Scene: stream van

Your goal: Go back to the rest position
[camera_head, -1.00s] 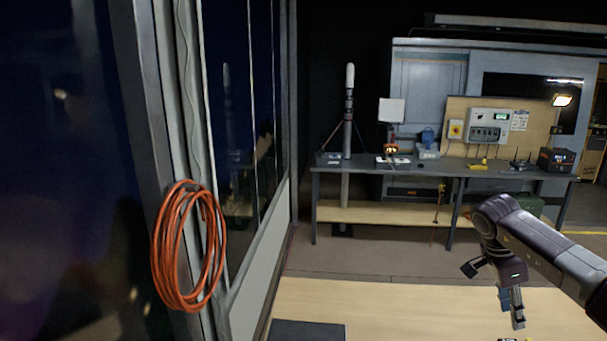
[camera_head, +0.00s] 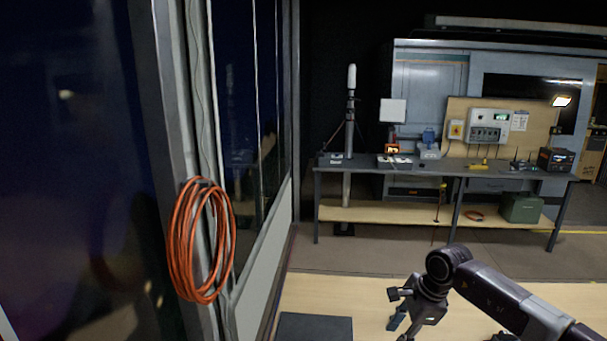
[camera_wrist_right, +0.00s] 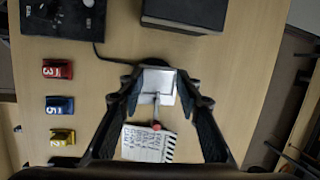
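My right gripper (camera_wrist_right: 158,92) is open, its two fingers spread apart in the right wrist view. A small light square item (camera_wrist_right: 157,80) shows between the fingertips, seemingly on the wooden table (camera_wrist_right: 248,70) beyond them. A thin grey stick with a red end extends from it toward a white striped card (camera_wrist_right: 148,143). My left gripper is in neither view.
Small red (camera_wrist_right: 58,68), blue (camera_wrist_right: 60,105) and yellow (camera_wrist_right: 62,137) numbered blocks lie on the table's left. A dark box (camera_wrist_right: 185,14) stands at the top. In the head view an orange cable coil (camera_head: 200,240) hangs left, and a workbench (camera_head: 385,214) stands behind.

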